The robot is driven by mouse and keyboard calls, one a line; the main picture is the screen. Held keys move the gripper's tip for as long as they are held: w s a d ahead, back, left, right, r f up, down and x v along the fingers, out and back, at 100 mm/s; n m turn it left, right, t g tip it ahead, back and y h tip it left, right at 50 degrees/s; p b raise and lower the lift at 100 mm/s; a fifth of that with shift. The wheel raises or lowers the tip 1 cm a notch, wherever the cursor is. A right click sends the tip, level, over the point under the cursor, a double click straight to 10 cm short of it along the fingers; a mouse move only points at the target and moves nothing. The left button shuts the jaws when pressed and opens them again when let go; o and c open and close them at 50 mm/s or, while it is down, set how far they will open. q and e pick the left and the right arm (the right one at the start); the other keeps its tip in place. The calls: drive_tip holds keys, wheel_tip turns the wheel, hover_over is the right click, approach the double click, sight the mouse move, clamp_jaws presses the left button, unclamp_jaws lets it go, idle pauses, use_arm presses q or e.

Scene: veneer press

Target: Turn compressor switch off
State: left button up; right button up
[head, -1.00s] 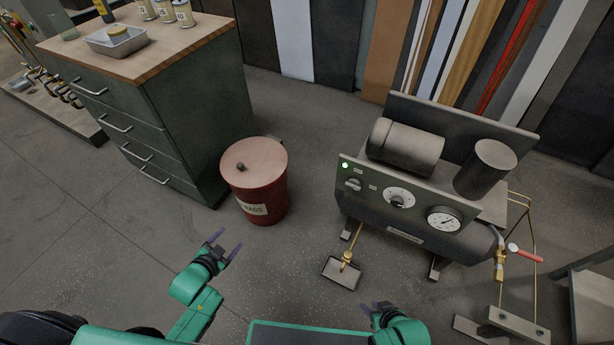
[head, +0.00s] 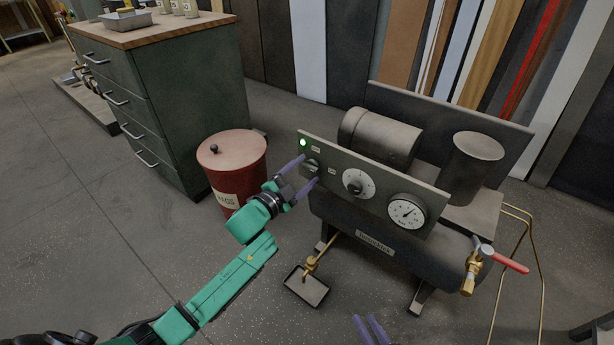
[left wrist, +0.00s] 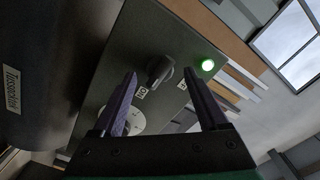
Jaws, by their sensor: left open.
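The compressor (head: 375,235) stands on the floor with a grey sloped control panel. Its switch (head: 312,165) is a dark knob at the panel's left end, below a lit green lamp (head: 303,142). My left gripper (head: 309,170) is open at the switch, its purple fingers to either side. In the left wrist view the switch (left wrist: 160,70) shows between the fingers, beside small labels, one reading ON. Whether a finger touches the switch I cannot tell. My right gripper (head: 374,329) shows only purple fingers at the bottom edge; its opening is unclear.
A dial (head: 357,183) and a pressure gauge (head: 407,211) sit right of the switch. A red rag bin (head: 232,165) stands left of my left gripper. A brass drain over a small tray (head: 306,286) lies below. A red-handled valve (head: 500,257) sticks out at right.

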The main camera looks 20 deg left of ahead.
use_arm(q)
drive_tip(key=shift+w+d, duration=0.25)
drive_tip(key=shift+w, duration=0.35)
clamp_jaws()
use_arm(e)
drive_tip(key=shift+f, duration=0.2)
drive_tip(key=shift+r, duration=0.1)
